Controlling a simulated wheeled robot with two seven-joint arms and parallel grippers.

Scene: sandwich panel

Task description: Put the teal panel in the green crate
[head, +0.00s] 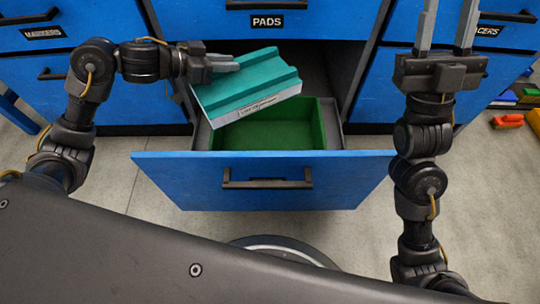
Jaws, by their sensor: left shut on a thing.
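The teal panel (258,72) has a stepped top and a pale side face with small writing. My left gripper (232,66) is shut on its left part and holds it tilted, its right end higher in the picture. The green crate (318,122) sits inside the open blue drawer. The panel overlaps the crate's back and left part in the picture and hides it; the exact height between them is hard to tell. The visible crate floor is bare. My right gripper (449,22) is open and empty at the upper right, its fingers pointing up the picture.
The drawer front (265,192) with its dark handle (267,181) stands pulled out from the blue cabinet. A label reading PADS (266,21) is on the drawer above. Colored blocks (507,121) lie on the floor at the far right.

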